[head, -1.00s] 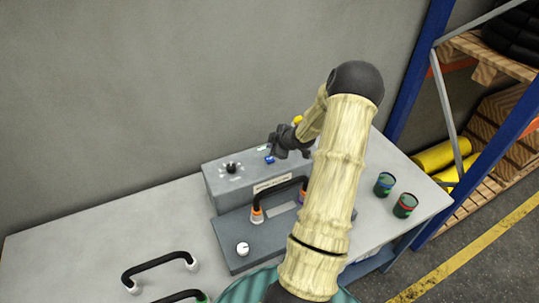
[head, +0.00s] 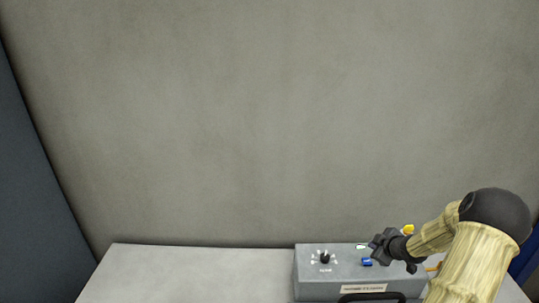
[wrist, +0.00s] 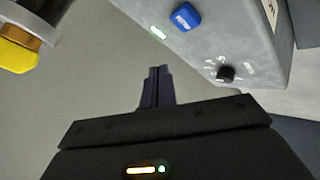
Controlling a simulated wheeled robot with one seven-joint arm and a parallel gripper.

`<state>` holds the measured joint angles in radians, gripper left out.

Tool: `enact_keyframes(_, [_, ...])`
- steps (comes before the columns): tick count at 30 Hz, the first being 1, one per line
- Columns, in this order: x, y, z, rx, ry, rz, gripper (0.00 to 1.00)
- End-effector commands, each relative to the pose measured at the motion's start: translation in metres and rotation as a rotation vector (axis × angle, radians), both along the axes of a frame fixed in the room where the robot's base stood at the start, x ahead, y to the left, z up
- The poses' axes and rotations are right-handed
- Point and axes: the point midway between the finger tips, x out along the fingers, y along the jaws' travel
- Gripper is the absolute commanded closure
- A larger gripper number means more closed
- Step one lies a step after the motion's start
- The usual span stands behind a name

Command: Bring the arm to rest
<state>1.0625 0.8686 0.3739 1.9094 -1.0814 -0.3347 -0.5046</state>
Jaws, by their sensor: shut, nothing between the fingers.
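My arm reaches in from the lower right and is bent at a dark elbow. In the wrist view my gripper (wrist: 157,72) points away from the camera with its dark fingers together and nothing between them. The box (wrist: 255,40) is at the upper right there, apart from the fingertips.
The box has a black knob (head: 325,258) and a blue button (head: 367,262); the button also shows in the wrist view (wrist: 185,16). A black handle (head: 372,297) is at the lower edge. The grey table (head: 190,272) is clear at left, before a bare wall (head: 250,120).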

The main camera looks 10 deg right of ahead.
Motion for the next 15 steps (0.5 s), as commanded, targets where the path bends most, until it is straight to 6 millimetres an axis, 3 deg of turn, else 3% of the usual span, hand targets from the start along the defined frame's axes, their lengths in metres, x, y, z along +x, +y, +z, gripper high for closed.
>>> enact_keyframes(5, [0.004,0.022,0.003,0.011,0.04,-0.016,1.0])
enact_keyframes(10, [0.003,0.076,0.013,0.043,0.138,-0.088,1.0])
enact_keyframes(15, [-0.014,0.136,0.026,0.086,0.237,-0.199,1.0])
